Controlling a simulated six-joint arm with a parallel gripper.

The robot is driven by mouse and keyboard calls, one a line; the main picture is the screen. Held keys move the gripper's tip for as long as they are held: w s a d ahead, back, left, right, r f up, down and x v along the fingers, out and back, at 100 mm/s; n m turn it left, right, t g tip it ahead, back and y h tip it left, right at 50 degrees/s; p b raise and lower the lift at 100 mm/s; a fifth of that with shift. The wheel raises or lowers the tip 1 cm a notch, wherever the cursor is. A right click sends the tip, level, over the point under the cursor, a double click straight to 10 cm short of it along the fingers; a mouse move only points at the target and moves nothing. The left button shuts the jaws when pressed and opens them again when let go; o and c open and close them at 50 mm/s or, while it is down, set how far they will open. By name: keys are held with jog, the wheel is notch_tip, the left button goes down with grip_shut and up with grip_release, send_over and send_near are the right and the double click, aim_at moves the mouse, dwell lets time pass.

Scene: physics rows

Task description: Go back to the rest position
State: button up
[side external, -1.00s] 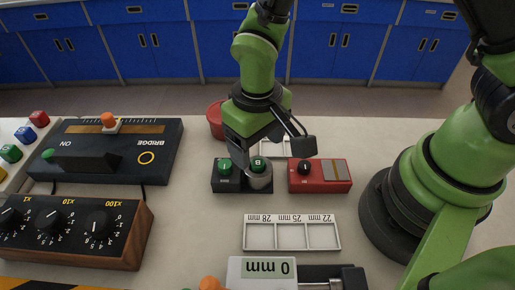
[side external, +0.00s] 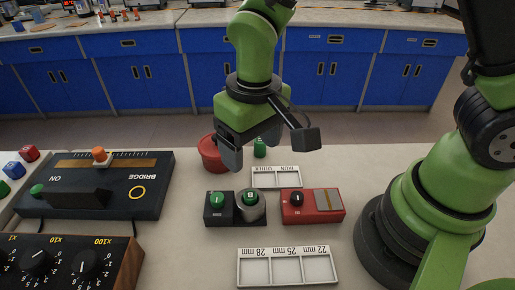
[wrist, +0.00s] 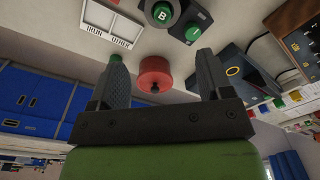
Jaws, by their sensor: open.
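My gripper (side external: 252,148) is open and empty, raised above the bench behind the black box in the side external view. In the wrist view its two fingers (wrist: 160,72) stand wide apart with nothing between them but background. A metal cylinder with a green top marked B (side external: 250,206) stands upright on the black box (side external: 220,222), beside a green piece marked I (side external: 217,199). The B top also shows in the wrist view (wrist: 163,14). The gripper is clear of both.
A red tub (side external: 209,153) and a green piece (side external: 260,148) stand close to the gripper. A red box with a black knob (side external: 322,213), an IRON/OTHER tray (side external: 277,170), a three-compartment mm tray (side external: 286,251) and the BRIDGE unit (side external: 150,207) lie around.

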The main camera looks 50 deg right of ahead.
jog(key=s+d+r+m+t, duration=0.1)
jog(key=s+d+r+t, duration=0.2)
jog(key=s+d+r, duration=0.2)
jog(key=s+d+r+m+t+y, duration=0.1)
jog(key=s+d+r+m+t, duration=0.1)
jog(key=s+r, duration=0.4)
notch_tip(320, 180, up, 6)
jog(key=d+t, duration=0.1)
jog(key=d, duration=0.1)
jog(key=shift+d+f+m+t+y, duration=0.2)
jog(key=shift+d+m+t+y, duration=0.1)
jog(key=shift+d+t, duration=0.1)
dwell(1.3)
